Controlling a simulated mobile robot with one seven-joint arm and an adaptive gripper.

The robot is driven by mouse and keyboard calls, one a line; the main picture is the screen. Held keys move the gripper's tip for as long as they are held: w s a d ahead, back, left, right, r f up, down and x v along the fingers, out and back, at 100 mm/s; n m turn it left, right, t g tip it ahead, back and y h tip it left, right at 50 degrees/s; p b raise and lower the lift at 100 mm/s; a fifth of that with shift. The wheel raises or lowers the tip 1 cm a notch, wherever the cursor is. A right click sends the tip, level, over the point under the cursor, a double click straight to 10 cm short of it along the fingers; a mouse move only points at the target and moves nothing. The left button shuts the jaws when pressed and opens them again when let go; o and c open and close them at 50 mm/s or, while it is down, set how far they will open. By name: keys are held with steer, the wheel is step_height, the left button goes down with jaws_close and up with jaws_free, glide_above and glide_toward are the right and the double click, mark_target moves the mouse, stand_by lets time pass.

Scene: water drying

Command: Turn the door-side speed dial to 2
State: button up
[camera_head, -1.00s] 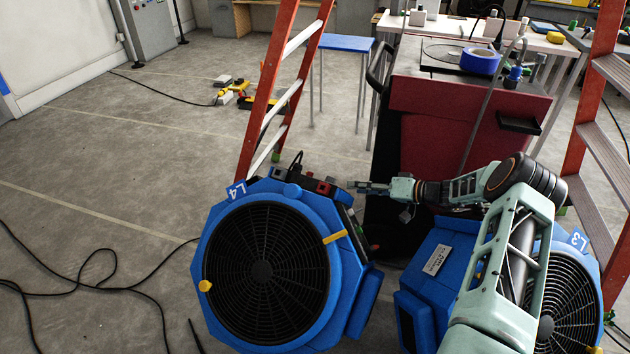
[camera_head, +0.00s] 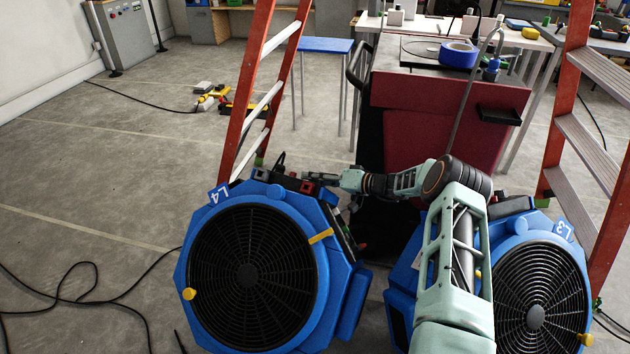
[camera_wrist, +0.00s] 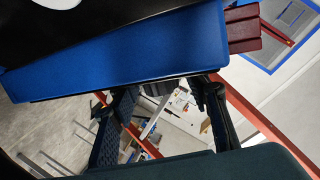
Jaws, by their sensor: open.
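A blue air mover marked L4 (camera_head: 330,275) stands at the lower middle, its round black grille facing me. A second one, marked L3 (camera_head: 575,255), stands to its right, partly behind my arm. Small black and red parts (camera_head: 308,187) sit along L4's top edge. I cannot make out a speed dial or its setting. My gripper (camera_head: 327,177) is at L4's upper right edge, beside the red parts; contact cannot be told. In the wrist view my gripper (camera_wrist: 168,90) is open, its dark fingers apart below a blue panel (camera_wrist: 130,55), with nothing held between them.
An orange ladder (camera_head: 250,100) stands just behind L4, and another ladder (camera_head: 572,130) stands at the right. A dark red cart (camera_head: 440,125) stands behind my arm. Black cables (camera_head: 75,290) lie on the floor at left. The grey floor (camera_head: 110,160) there is mostly open.

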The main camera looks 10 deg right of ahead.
steer(key=c, duration=1.2)
steer(key=shift+o, duration=0.2)
